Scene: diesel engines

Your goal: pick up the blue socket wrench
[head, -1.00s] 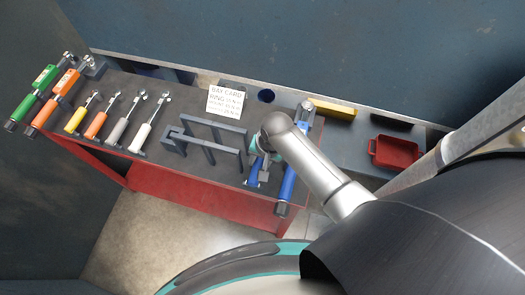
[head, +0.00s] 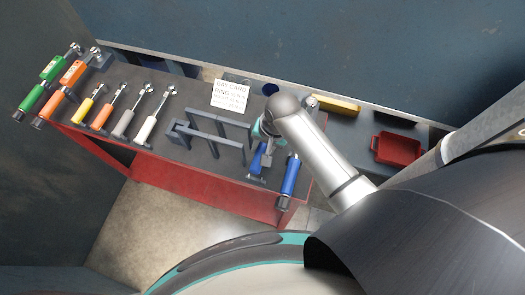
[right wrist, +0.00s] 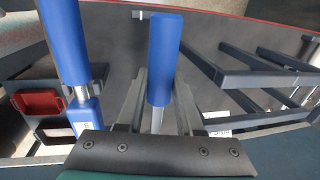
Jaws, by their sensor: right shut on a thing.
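The blue socket wrench (head: 257,162) is at the right end of the dark bench top, its blue handle toward the front edge. In the right wrist view its blue handle (right wrist: 164,60) stands between my gripper's two fingers, with a pale shaft below it. My right gripper (head: 268,157) is shut on this wrench; the wrist partly covers it in the head view. Whether the wrench is clear of the bench cannot be told. A larger blue wrench (head: 289,178) lies just right of it and also shows in the right wrist view (right wrist: 66,45). My left gripper is not in view.
A grey frame rack (head: 215,138) stands just left of the gripper. Yellow (head: 84,108), orange, grey and white wrenches lie farther left, with larger green and orange ones. A card (head: 230,96) stands behind. A red tray (head: 398,149) is at right.

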